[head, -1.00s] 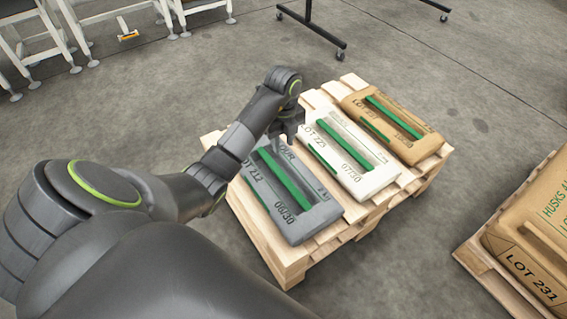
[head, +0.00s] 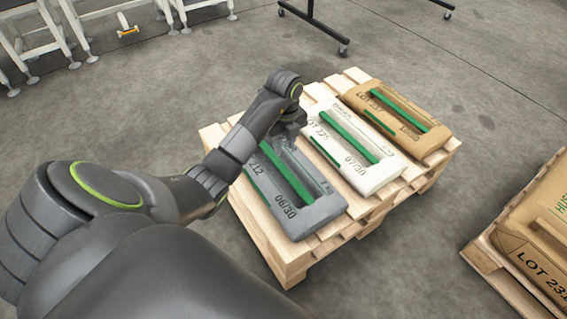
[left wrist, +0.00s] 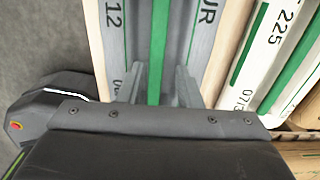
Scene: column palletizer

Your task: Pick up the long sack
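Three sacks lie side by side on a wooden pallet: a grey sack (head: 318,212), a white sack (head: 378,178) and a brown sack (head: 428,143). They look similar in length, so I cannot tell which is called long. Each has a green bar along its middle. My left gripper (head: 291,128) is over the far part of the grey sack, partly hiding its print. In the left wrist view, my left gripper's fingers (left wrist: 159,78) are apart, on either side of the grey sack's green bar (left wrist: 158,35). Contact cannot be told. My right gripper is out of view.
The pallet (head: 285,262) stands on a concrete floor. A second pallet (head: 487,266) at the right holds a larger brown sack (head: 545,225). White conveyor frames (head: 75,30) stand at the back left, and a dark wheeled stand (head: 318,22) at the back. Floor between is clear.

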